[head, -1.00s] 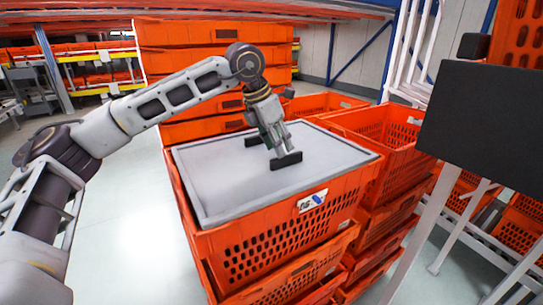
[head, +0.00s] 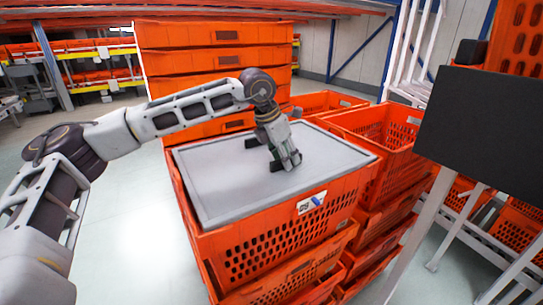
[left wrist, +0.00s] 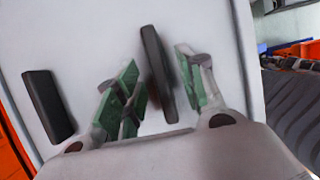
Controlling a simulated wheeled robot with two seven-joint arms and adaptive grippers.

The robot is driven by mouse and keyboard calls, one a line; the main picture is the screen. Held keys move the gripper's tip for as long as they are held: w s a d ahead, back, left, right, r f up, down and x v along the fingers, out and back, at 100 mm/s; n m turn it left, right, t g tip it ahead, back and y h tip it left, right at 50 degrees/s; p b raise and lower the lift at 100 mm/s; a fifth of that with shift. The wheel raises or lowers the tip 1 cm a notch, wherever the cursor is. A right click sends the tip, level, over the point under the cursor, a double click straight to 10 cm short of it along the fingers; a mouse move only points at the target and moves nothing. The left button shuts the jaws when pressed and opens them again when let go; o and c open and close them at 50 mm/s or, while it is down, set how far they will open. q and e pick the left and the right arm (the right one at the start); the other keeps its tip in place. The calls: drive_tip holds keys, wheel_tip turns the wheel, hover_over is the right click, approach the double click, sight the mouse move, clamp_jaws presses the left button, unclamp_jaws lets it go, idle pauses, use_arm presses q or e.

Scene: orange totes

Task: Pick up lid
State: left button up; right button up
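The grey lid (head: 225,185) lies flat on top of an orange tote (head: 285,240) and fills the left wrist view (left wrist: 100,40). Two black handles stand out from it: a far one (head: 252,142) and a near one, partly hidden by my gripper in the head view. My left gripper (head: 286,163) is over the near handle. In the left wrist view its green-padded fingers (left wrist: 160,88) are apart, one on each side of the nearer black handle (left wrist: 157,70). A gap shows on both sides. The other handle (left wrist: 48,105) is at the left. My right gripper is out of view.
Open orange totes (head: 385,135) stand in stacks to the right of the lidded one. A tall orange tote stack (head: 215,65) rises behind. A dark panel (head: 485,125) on a white frame is at the right. Floor at the left is clear.

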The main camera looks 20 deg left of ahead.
use_arm(q)
drive_tip(key=shift+f, duration=0.1)
idle(0.3)
clamp_jaws()
